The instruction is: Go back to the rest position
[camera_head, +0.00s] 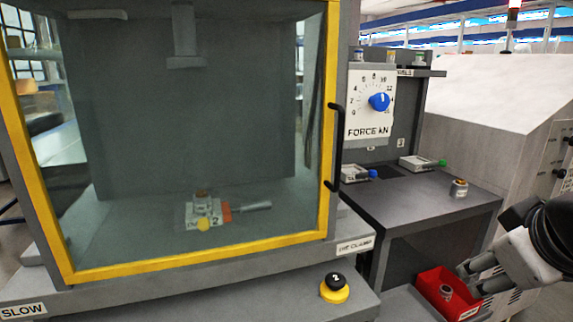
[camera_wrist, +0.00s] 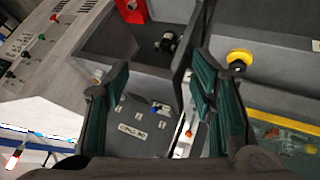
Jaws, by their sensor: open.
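My gripper (camera_head: 470,279) is at the lower right of the head view, just right of and over the edge of the red bin (camera_head: 436,286). In the wrist view its two green-padded fingers (camera_wrist: 161,78) are spread apart, with nothing held between them. A small metal cylinder (camera_head: 446,292) lies in the red bin. The pose of the rest of my arm is mostly outside the head view.
A yellow-framed machine door (camera_head: 190,259) with a black handle (camera_head: 335,148) fills the left; a fixture (camera_head: 207,211) sits behind its glass. A grey side table (camera_head: 425,201) carries a short metal cylinder (camera_head: 459,188) and small fixtures. A yellow-black button (camera_head: 334,290) stands in front.

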